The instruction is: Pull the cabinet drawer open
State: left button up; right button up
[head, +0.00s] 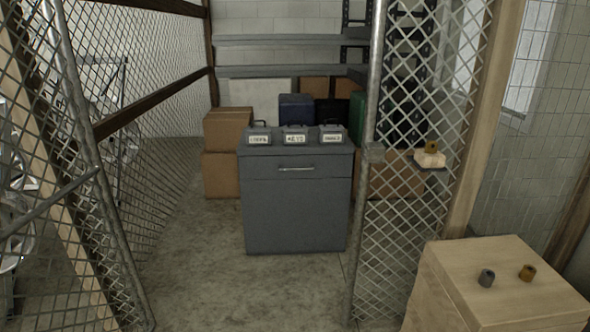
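A grey cabinet (295,210) stands on the concrete floor ahead, inside a wire-mesh enclosure. Its drawer (262,171) runs along the top of the front and looks closed. A thin metal handle (297,169) sits across the middle of the drawer front. Three small grey boxes with white labels and dark handles (295,136) stand in a row on the cabinet top. Neither of my grippers shows in the head view.
Mesh panels stand at left (90,160) and right (410,200), with an opening between them facing the cabinet. A wooden crate (500,275) with two small cylinders stands at front right. Cardboard boxes (222,175) sit behind the cabinet. The floor (240,285) before it is clear.

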aim_at(329, 165)
jog(key=i+j+z, duration=0.15)
jog(key=i, duration=0.35)
jog(key=i+j+z, duration=0.2)
jog(key=i, duration=0.25)
jog(key=j, duration=0.1)
